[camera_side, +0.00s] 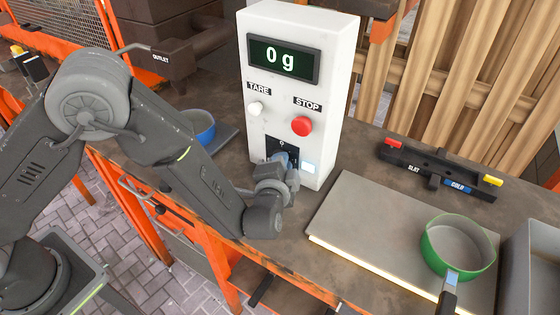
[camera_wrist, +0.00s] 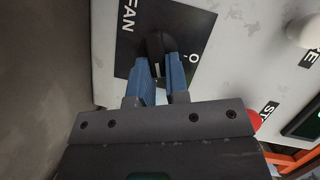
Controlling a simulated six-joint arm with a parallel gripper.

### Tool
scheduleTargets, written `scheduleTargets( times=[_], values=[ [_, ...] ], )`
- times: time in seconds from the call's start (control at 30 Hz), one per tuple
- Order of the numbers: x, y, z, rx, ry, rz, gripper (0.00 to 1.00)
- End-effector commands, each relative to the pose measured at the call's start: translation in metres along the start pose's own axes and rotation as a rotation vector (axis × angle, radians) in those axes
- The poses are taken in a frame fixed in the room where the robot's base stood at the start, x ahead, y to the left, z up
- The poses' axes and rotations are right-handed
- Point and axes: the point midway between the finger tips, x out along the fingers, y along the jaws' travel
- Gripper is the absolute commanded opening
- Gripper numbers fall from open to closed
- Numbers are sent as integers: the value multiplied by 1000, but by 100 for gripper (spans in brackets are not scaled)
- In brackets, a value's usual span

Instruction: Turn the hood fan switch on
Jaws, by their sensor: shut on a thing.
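The fan switch is a black knob (camera_wrist: 156,44) on a black plate marked FAN and O, low on the white control box. The plate (camera_side: 281,146) also shows in the side view, partly hidden by my gripper. My gripper (camera_wrist: 160,78) has blue fingers, one on each side of the knob, and is shut on it. In the side view my gripper (camera_side: 281,158) reaches the box's lower front; the knob itself is hidden there. In the wrist view the O mark lies to the right of the knob.
The white box (camera_side: 345,80) has a "0 g" display, a white TARE button (camera_side: 256,108) and a red STOP button (camera_side: 301,126). A blue bowl (camera_side: 203,130) stands to its left. A green pan (camera_side: 440,262) sits on a lit-edged plate (camera_side: 365,220) at right.

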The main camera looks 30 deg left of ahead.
Motion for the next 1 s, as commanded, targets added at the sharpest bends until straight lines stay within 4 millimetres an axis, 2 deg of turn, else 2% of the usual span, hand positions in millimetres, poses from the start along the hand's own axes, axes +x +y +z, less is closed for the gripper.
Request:
scheduleTargets(
  times=[0.2,0.5,1.0],
  values=[
    [3,4,0,164,-3,-69,0],
    [4,6,1,319,-3,-134,0],
    [4,7,1,386,-3,-161,0]
  ],
)
